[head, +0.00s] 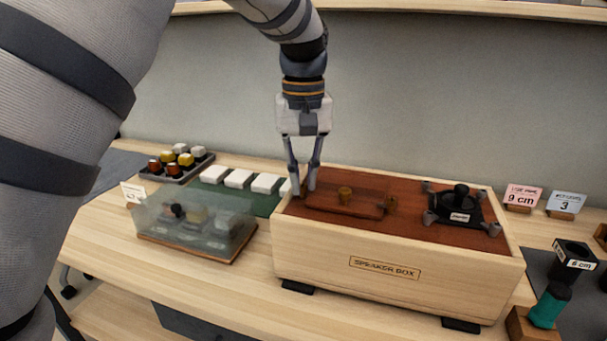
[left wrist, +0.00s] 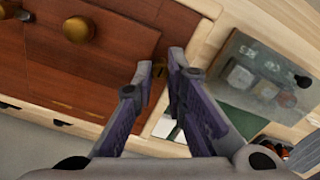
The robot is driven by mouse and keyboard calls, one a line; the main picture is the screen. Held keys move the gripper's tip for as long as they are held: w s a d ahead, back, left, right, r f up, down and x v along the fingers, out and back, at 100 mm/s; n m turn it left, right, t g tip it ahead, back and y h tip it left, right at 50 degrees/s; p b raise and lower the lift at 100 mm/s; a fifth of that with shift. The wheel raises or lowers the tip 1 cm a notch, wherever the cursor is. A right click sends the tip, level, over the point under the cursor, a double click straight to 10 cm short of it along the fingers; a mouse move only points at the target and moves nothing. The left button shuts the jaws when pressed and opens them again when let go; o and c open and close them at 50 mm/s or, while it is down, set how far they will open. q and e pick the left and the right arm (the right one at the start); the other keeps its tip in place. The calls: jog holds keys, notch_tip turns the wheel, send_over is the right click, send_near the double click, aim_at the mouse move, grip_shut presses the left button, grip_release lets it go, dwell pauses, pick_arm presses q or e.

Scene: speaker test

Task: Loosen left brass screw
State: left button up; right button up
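The wooden speaker box (head: 370,264) stands on the table with a reddish-brown top. A brown panel (head: 335,207) with a round brass knob (head: 345,194) lies on its left part. My left gripper (head: 303,190) points down at the panel's left end. In the left wrist view, the left brass screw (left wrist: 159,69) shows between the fingertips of my gripper (left wrist: 159,73); the fingers hide it in the head view. The gap is narrow, and I cannot tell whether both fingers touch it. The right brass screw (head: 392,202) stands at the panel's other end. My right gripper is out of view.
A black speaker driver (head: 460,207) sits on the box's right part. A clear case (head: 194,226) stands left of the box, with white blocks (head: 239,178) and a tray of knobs (head: 178,165) behind. A teal-handled tool (head: 549,306) stands at the right.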

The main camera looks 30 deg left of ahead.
aim_at(303, 185)
pick_arm(q)
jog(key=o, duration=0.4)
jog(key=shift+o, duration=0.2)
notch_tip(303, 185, up, 12)
dwell(0.4)
